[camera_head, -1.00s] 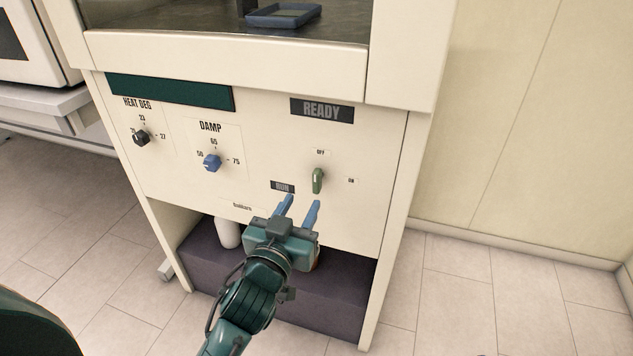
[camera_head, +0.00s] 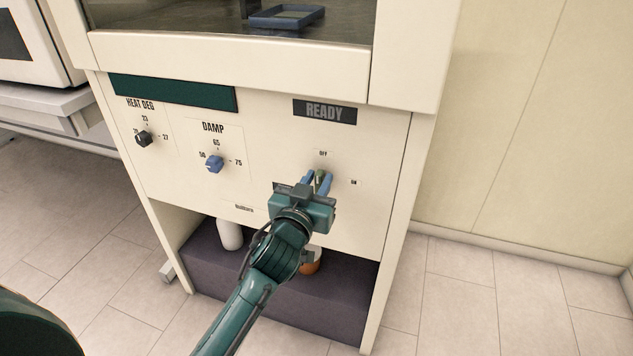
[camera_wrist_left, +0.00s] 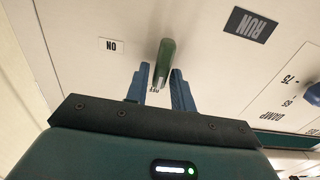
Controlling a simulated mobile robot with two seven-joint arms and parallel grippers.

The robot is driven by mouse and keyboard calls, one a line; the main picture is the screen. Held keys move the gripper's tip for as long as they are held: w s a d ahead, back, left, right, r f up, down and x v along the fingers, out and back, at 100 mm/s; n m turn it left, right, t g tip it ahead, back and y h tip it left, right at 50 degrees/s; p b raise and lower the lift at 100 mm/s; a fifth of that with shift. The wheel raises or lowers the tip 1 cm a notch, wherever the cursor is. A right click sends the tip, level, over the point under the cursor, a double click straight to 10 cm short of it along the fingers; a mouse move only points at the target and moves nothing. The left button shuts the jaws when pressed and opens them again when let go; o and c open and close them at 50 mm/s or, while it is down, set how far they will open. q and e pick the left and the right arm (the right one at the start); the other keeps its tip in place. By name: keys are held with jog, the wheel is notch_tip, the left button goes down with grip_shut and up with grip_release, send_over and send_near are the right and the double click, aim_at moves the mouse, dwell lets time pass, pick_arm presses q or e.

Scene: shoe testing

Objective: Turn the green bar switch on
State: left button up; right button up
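The green bar switch (camera_head: 319,176) is on the cream front panel, below the READY display. It points up toward the OFF label (camera_head: 323,153), with the ON label (camera_head: 353,182) to its right. My left gripper (camera_head: 318,181) is at the switch with its blue fingers either side of the bar. In the left wrist view the green bar (camera_wrist_left: 165,62) stands between the open fingertips (camera_wrist_left: 161,75), with a gap visible on each side. The OFF label is partly hidden there. My right gripper is not in view.
A blue DAMP knob (camera_head: 214,164) and a black HEAT DEG knob (camera_head: 143,138) are to the left on the panel. A white bottle (camera_head: 229,233) and an orange container (camera_head: 311,262) stand on the dark shelf below. The floor at right is clear.

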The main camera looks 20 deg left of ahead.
pick_arm(q)
grip_shut()
